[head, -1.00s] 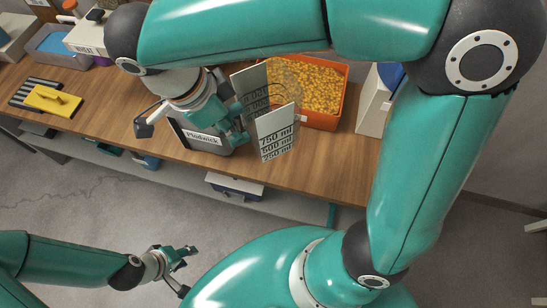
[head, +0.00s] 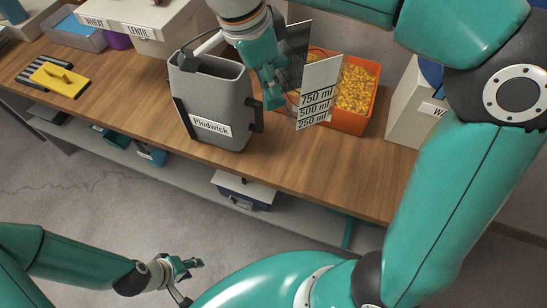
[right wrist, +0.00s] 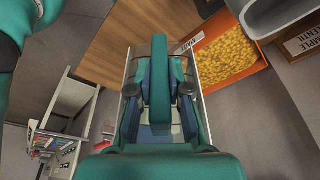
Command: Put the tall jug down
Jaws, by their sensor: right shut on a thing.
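The tall jug (head: 322,75) looks clear, with pale panels and the marks 750 ml, 500 ml and 250 ml. It is in front of the left part of the orange bin in the head view. My right gripper (head: 272,92) is shut on it from its left side. Whether the jug's base touches the bench is unclear. In the right wrist view my right gripper (right wrist: 160,125) fills the middle, with thin clear edges of the jug on both sides. My left gripper (head: 190,275) is open and empty, low over the floor in front of the bench.
A grey container marked Plodwick (head: 208,90) stands just left of my right gripper. An orange bin of yellow pieces (head: 345,122) is behind the jug, and a white box (head: 415,110) is further right. The wooden bench top (head: 290,160) is bare in front of them.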

